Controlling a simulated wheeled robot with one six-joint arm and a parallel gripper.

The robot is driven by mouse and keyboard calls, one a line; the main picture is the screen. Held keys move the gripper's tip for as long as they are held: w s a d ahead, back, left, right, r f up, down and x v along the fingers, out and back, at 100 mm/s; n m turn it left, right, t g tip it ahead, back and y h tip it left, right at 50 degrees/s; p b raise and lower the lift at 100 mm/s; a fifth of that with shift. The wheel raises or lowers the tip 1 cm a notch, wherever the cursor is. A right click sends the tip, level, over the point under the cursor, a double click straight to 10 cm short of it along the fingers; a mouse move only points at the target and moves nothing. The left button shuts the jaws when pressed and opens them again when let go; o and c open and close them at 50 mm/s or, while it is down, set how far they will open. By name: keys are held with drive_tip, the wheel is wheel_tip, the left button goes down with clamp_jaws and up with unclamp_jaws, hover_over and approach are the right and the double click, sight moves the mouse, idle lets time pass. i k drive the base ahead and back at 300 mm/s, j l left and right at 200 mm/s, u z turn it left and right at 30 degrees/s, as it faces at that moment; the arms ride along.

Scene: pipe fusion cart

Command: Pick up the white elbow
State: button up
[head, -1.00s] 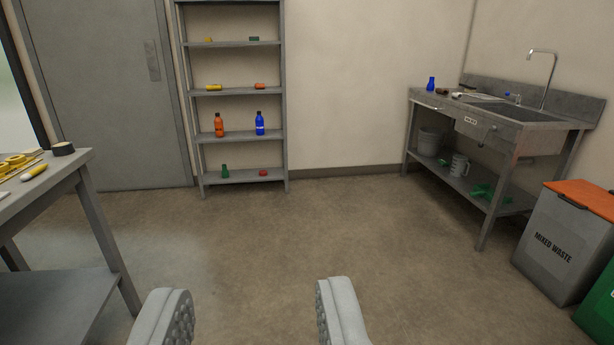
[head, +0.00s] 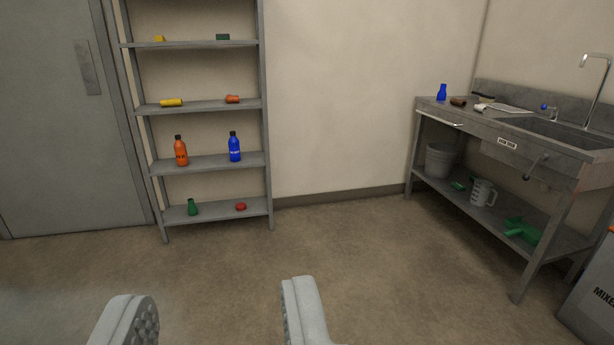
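Nothing is between the fingers.
A grey shelf rack (head: 212,163) holds an orange bottle (head: 181,152), a blue bottle (head: 235,148) and small coloured items. A metal sink bench (head: 480,128) stands at right, with a bucket (head: 440,160) and white jug (head: 482,192) below. A bin (head: 596,300) is at lower right. The middle floor is clear.

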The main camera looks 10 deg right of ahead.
sight(481, 109)
drive_tip(key=i+l+z, duration=0.15)
drive_tip(key=i+z, duration=0.2)
drive_tip(key=i, duration=0.25)
drive_tip(key=i+z, duration=0.4)
drive_tip(key=i, duration=0.2)
drive_tip(key=i+j+z, duration=0.35)
drive_tip(key=i, duration=0.2)
drive_tip(key=i+l+z, duration=0.15)
drive_tip(key=i, duration=0.7)
drive_tip(key=i+z, duration=0.15)
drive_tip(key=i, duration=0.7)
drive_tip(key=i+z, duration=0.15)
drive_tip(key=i, duration=0.7)
drive_tip(key=i+j+z, duration=0.15)
drive_tip(key=i, duration=0.65)
drive_tip(key=j, duration=0.05)
